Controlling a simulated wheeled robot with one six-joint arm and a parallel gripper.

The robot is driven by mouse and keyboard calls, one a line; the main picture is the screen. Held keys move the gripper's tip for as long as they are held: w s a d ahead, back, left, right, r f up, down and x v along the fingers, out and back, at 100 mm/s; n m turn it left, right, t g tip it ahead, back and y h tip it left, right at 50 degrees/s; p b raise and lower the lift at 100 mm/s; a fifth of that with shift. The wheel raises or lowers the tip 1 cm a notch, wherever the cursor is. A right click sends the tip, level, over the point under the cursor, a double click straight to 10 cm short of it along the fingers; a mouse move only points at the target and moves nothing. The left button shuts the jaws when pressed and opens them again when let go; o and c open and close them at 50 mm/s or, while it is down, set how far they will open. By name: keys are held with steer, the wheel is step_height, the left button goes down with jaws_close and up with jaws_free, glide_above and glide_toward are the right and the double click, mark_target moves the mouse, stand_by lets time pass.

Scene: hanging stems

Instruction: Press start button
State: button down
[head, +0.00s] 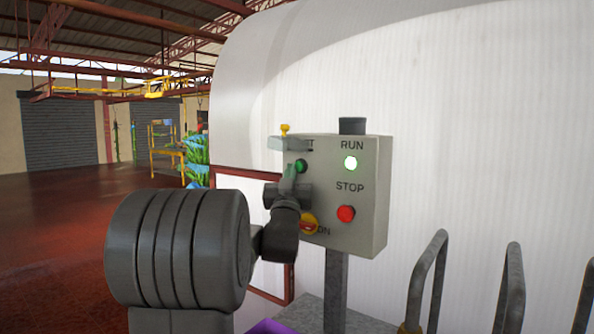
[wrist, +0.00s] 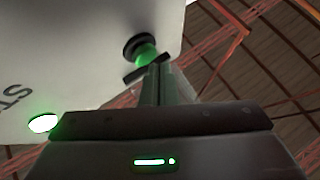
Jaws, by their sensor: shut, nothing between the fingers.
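The green start button (head: 301,166) is on the upper left of a grey control box (head: 368,205), under a label partly hidden by my arm. In the wrist view the green button (wrist: 146,56) sits in a dark collar right beyond my fingertips. My gripper (head: 289,174) is shut and empty, its tips at the button's lower left in the head view. In the wrist view the closed fingers (wrist: 156,75) overlap the button's near edge. I cannot tell whether they touch it.
A red STOP button (head: 346,213) is at the box's lower right, a red and yellow switch (head: 308,224) at its lower left behind my arm. A large white curved surface (head: 470,130) stands behind. Grey metal rails (head: 430,275) stand at the right.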

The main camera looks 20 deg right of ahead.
steer(key=s+a+b, duration=0.2)
steer(key=a, duration=0.1)
steer(key=s+a+b, duration=0.1)
steer(key=a, duration=0.1)
stand_by(0.5)
stand_by(0.5)
